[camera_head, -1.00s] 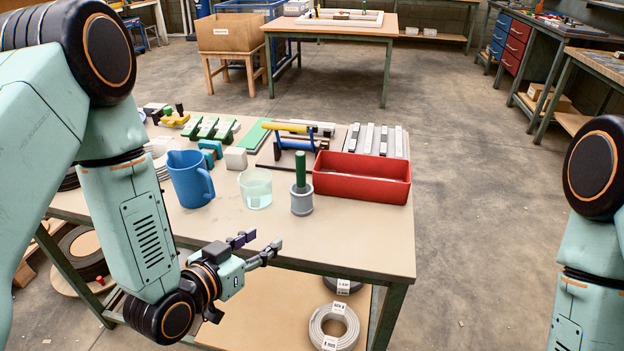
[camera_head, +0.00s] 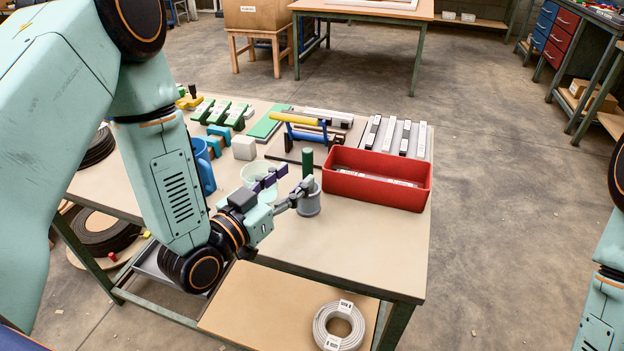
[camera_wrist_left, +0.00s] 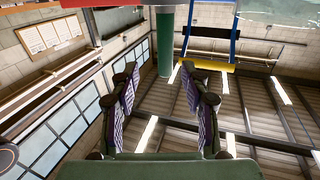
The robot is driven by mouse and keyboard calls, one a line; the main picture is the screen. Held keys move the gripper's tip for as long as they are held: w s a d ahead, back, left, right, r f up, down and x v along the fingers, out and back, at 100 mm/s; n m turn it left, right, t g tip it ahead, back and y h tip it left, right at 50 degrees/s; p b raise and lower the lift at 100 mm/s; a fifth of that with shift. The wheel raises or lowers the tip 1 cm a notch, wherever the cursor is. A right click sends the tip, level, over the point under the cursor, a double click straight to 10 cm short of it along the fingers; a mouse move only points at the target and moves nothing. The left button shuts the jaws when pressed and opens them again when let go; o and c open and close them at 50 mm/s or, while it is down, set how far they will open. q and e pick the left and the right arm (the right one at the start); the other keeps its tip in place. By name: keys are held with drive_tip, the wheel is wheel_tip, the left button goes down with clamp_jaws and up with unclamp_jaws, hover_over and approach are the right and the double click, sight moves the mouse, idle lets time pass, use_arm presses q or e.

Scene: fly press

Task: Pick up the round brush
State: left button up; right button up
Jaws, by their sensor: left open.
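The round brush appears to be the upright green handle (camera_head: 307,163) rising from a grey cylindrical piece (camera_head: 309,205) on the table; I cannot tell whether that piece is its head or a holder. My left gripper (camera_head: 294,181) is open and empty, just in front and to the left, its right finger overlapping the grey piece in the picture. In the left wrist view the green handle (camera_wrist_left: 165,45) hangs from the top, beyond and roughly between the open fingers (camera_wrist_left: 159,74). Contact is not visible. My right gripper is out of view.
A clear beaker (camera_head: 252,174) is partly hidden behind my left gripper, and a blue jug (camera_head: 203,167) is partly hidden by my arm. A red tray (camera_head: 380,185) stands right of the brush. The table's front right is clear.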

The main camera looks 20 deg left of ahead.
sight(304, 165)
use_arm(q)
drive_tip(key=x, duration=0.6)
drive_tip(key=shift+w+a+b, duration=0.2)
drive_tip(key=shift+w+b, duration=0.1)
drive_tip(key=shift+b, duration=0.05)
drive_tip(key=shift+w+a+f, duration=0.1)
drive_tip(key=shift+a, duration=0.1)
drive_tip(key=shift+c, duration=0.3)
drive_tip(key=shift+d, duration=0.2)
drive_tip(key=c, duration=0.6)
drive_tip(key=shift+a, duration=0.1)
clamp_jaws()
